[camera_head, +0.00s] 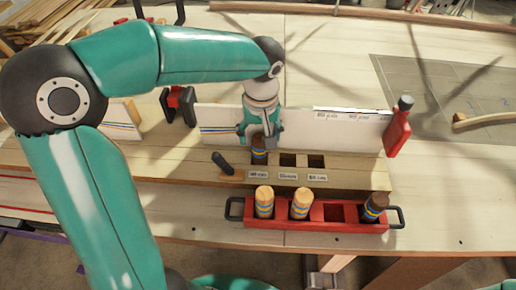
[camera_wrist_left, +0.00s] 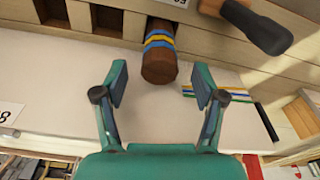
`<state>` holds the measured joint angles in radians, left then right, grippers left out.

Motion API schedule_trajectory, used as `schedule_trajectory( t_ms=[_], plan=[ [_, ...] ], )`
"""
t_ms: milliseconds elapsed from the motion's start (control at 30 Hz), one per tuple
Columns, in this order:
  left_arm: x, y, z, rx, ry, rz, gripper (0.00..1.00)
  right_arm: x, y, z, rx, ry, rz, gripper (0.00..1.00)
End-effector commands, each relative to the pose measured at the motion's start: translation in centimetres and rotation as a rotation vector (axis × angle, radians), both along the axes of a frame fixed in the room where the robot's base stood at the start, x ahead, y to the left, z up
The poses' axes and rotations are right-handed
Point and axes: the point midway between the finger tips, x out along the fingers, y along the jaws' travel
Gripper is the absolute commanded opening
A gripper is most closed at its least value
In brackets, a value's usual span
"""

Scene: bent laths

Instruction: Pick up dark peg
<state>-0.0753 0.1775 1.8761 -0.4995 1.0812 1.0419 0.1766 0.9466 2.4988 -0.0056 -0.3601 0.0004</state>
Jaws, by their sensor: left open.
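A dark brown peg with blue and yellow bands (camera_head: 259,153) stands in the left hole of a wooden slotted block (camera_head: 352,172). The same peg shows in the left wrist view (camera_wrist_left: 160,62). My left gripper (camera_head: 260,130) is above this peg, partly covering it in the head view. In the left wrist view the gripper (camera_wrist_left: 160,84) is open, with its fingers on either side of the peg's near end and gaps between. A second dark peg (camera_head: 374,206) stands at the right end of a red tray (camera_head: 338,224). My right gripper is not in view.
Two light banded pegs (camera_head: 264,202) stand in the tray's left places; one tray place is empty. Two other block holes (camera_head: 288,160) are empty. A white board (camera_head: 350,130) stands behind, with a red clamp (camera_head: 397,132). A dark-handled tool (camera_head: 224,164) lies left.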

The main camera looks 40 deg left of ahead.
Motion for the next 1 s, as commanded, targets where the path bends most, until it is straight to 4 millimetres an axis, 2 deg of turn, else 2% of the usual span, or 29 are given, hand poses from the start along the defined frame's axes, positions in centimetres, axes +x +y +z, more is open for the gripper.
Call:
schedule_trajectory(
  t_ms=[133, 400, 467, 800, 1000],
  plan=[
    [0.1, 0.2, -1.7, 0.0, 0.003, 0.0, 0.7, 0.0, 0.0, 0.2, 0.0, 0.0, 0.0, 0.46],
    [0.2, 0.1, -2.1, -0.001, -0.001, -0.001, 0.7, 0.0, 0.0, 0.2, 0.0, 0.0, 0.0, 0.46],
    [0.2, 0.1, -2.1, 0.0, 0.0, -0.001, 0.62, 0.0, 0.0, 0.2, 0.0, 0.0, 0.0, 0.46],
    [0.2, 0.1, -2.1, 0.0, 0.0, -0.001, 0.05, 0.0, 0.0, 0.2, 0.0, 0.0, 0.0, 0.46],
    [0.2, 0.1, -2.0, -0.001, -0.001, 0.0, 0.03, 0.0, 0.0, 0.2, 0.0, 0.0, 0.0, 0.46]
  ],
)
